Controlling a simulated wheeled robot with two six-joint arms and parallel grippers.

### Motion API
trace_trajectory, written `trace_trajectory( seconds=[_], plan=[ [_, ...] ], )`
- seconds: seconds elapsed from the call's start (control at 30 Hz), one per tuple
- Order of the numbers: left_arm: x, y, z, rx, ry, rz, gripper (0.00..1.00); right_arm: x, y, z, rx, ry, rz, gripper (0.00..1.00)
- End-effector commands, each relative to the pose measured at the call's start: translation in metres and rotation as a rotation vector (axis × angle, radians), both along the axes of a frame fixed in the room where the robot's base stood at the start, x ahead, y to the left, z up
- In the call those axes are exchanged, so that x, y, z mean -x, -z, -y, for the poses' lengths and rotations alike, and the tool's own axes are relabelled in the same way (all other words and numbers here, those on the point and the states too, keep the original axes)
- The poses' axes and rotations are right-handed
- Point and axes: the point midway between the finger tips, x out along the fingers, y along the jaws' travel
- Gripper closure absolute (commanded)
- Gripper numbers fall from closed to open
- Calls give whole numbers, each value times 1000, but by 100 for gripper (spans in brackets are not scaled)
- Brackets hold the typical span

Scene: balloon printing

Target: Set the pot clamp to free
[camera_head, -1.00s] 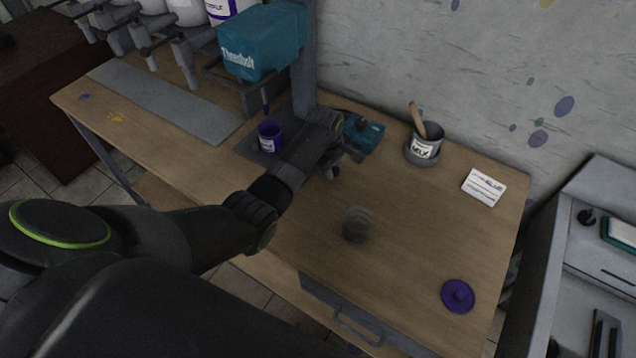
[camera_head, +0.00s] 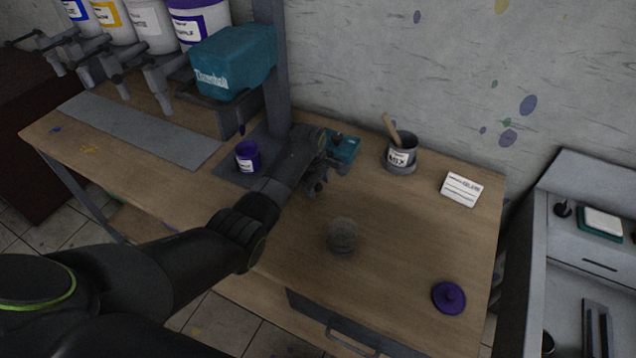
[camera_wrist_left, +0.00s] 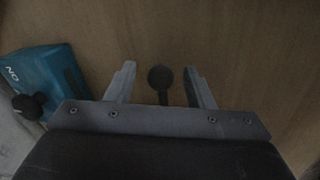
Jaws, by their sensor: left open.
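The purple pot (camera_head: 247,157) stands upright on the dark base plate (camera_head: 232,170) under the teal machine head (camera_head: 234,62). My left gripper (camera_head: 317,186) is over the wooden table, to the right of the pot. In the left wrist view its two fingers (camera_wrist_left: 161,88) are apart. A dark round knob on a short stem (camera_wrist_left: 160,77) shows between them, with no clear contact. It may be the clamp's handle, but I cannot tell its setting. My left forearm hides part of the base plate in the head view.
A teal switch box (camera_head: 342,146) is beside the gripper and shows in the wrist view (camera_wrist_left: 45,82). A grey MIX pot (camera_head: 401,157), a white card (camera_head: 461,189), a purple lid (camera_head: 448,297) and a blurry grey round thing (camera_head: 343,235) are on the table.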

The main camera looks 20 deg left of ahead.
Motion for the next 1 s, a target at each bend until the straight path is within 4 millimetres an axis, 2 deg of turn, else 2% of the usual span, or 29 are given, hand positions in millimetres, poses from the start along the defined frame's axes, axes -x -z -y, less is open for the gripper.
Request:
trace_trajectory(
  seconds=[0.17,0.37,0.93,1.0],
  plan=[
    [0,-6,-1,-1,0,3,52,2,0,0,0,0,-3,64],
    [5,-31,-3,-2,0,5,52,2,-1,0,0,0,-4,64],
    [26,-144,-8,-1,2,5,52,3,14,0,0,0,-5,64],
    [28,-157,-9,-1,1,4,52,3,9,0,0,0,-5,64]
  ],
)
